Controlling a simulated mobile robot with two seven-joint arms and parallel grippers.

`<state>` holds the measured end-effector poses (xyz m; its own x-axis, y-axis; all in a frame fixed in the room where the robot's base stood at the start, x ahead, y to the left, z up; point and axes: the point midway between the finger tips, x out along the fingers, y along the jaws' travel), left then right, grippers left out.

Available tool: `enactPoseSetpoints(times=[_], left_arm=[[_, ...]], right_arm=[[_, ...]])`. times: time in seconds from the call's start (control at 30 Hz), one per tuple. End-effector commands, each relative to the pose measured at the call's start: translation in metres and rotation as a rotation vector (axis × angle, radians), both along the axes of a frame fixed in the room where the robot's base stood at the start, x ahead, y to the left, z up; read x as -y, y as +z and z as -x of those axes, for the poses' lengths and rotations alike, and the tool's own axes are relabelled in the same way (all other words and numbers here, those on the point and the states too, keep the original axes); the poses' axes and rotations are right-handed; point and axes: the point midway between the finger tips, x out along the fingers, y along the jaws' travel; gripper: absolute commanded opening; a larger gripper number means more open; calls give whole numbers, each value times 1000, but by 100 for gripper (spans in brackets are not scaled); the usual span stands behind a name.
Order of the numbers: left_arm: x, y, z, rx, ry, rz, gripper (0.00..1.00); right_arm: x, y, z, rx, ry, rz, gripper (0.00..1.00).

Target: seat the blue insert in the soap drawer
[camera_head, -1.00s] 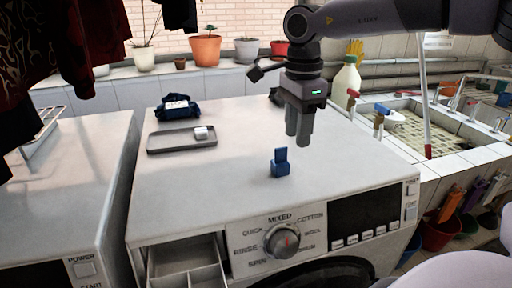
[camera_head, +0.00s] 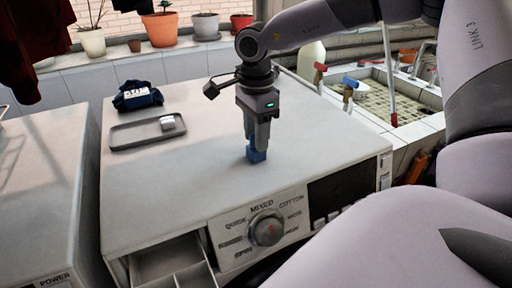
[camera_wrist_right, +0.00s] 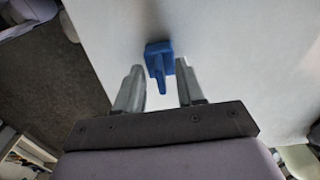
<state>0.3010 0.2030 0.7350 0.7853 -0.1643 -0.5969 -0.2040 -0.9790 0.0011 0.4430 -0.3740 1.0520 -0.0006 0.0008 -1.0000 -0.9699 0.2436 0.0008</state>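The blue insert (camera_head: 257,155) stands on the white top of the washing machine, near its front edge. My right gripper (camera_head: 258,147) points down over it, and the fingers hide its upper part in the head view. In the right wrist view the insert (camera_wrist_right: 158,62) lies ahead of and between the two open fingers (camera_wrist_right: 160,82), with a gap on each side. The soap drawer (camera_head: 172,268) is pulled out at the machine's front left, and its divided inside is partly visible. My left gripper is not in view.
A grey tray (camera_head: 125,137) with a small white block (camera_head: 168,124) and a dark blue bundle (camera_head: 138,96) lie at the back left of the machine top. A tiled sink (camera_head: 385,98) is at the right.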

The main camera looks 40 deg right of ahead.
Motion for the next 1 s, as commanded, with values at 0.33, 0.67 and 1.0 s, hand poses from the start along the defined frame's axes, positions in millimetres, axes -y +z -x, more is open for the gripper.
enactPoseSetpoints(times=[0.33, 0.67, 1.0], left_arm=[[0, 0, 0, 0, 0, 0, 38], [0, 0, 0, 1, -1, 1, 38], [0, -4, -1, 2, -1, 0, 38]], right_arm=[[0, 0, 0, 1, -1, 0, 0], [0, 2, -1, 2, -1, 0, 0], [0, 43, -2, 9, -1, 1, 0]])
